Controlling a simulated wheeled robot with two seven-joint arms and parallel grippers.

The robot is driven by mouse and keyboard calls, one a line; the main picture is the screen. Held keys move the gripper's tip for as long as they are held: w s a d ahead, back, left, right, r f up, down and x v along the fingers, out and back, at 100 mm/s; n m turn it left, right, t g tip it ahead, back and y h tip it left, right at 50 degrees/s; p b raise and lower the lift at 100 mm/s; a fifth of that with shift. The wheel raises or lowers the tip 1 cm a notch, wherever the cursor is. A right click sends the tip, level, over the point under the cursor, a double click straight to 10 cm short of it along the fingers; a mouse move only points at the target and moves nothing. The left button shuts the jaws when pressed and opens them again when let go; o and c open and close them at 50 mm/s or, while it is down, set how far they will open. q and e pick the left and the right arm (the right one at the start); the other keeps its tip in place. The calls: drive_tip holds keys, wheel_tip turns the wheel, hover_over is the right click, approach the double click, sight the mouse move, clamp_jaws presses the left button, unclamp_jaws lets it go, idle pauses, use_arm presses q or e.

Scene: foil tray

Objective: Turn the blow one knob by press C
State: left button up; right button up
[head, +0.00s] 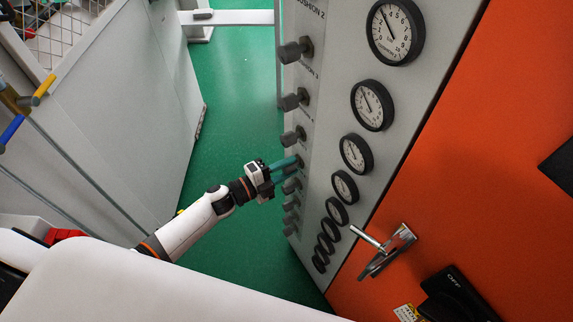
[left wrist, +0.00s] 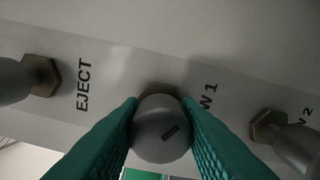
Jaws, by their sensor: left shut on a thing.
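In the left wrist view a round grey knob (left wrist: 160,130) sits between the teal fingers of my left gripper (left wrist: 163,128). The label beside it is partly covered and reads "W 1". The fingers touch the knob on both sides and are shut on it. In the head view my left gripper (head: 283,170) reaches from the left to the grey panel (head: 325,75) and closes around a knob in the lower part of the column. The knob itself is mostly hidden there by the fingers. My right gripper does not show.
A knob beside the label "EJECT" (left wrist: 15,80) and one near "W 2" (left wrist: 290,140) flank the held knob. Several round gauges (head: 395,30) line the panel. An orange door with a metal handle (head: 388,248) is at right. Green floor (head: 235,90) is clear.

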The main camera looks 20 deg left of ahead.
use_arm(q)
drive_tip(key=n+p, duration=0.1)
drive_tip(key=n, duration=0.2)
drive_tip(key=shift+a+r+n, duration=0.1)
drive_tip(key=shift+n, duration=0.3)
drive_tip(key=shift+n+p, duration=0.4)
drive_tip(key=shift+n, duration=1.4)
drive_tip(key=o, duration=1)
